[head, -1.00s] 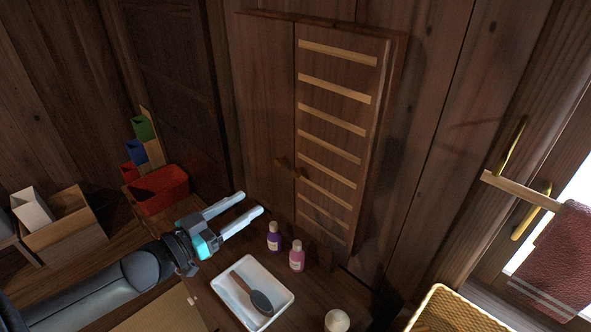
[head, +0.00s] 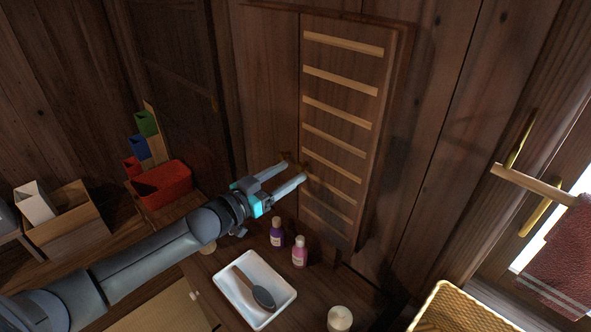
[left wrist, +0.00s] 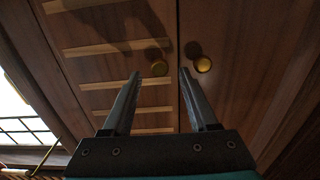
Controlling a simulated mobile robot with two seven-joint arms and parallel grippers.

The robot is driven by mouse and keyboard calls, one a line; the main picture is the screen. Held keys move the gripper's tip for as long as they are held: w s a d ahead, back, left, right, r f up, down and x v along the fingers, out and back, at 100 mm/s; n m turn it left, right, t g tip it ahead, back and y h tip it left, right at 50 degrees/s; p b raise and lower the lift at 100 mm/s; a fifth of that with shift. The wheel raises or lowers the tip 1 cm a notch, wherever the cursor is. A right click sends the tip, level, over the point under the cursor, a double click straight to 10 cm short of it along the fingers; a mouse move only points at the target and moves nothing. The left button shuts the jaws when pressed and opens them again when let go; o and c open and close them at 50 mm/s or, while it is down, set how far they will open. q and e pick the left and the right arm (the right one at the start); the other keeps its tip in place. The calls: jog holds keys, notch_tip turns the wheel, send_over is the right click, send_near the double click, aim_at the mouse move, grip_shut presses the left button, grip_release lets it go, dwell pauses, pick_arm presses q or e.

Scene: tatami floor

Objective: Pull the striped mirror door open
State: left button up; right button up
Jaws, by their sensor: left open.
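The striped mirror door (head: 335,105) is the right-hand door of a dark wooden wall cabinet. It bears several pale horizontal slats and looks shut, flush with the plain door (head: 270,90) beside it. In the left wrist view the striped door (left wrist: 112,72) is on the left. The plain door's knob (left wrist: 203,64) lies just right of the right finger. My left gripper (head: 296,170) is open and empty in front of the knobs; it also shows in the wrist view (left wrist: 159,72). Contact cannot be told.
Below the arm, a white tray (head: 228,286) holds a dark brush (head: 262,297). A purple bottle (head: 277,236), a pink bottle (head: 300,254) and a pale jar (head: 340,319) stand nearby. A red bin (head: 165,186) is at left, a wicker basket (head: 450,312) at lower right.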

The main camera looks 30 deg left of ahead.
pick_arm(q)
jog(key=shift+x, duration=1.4)
grip_shut()
dwell(0.5)
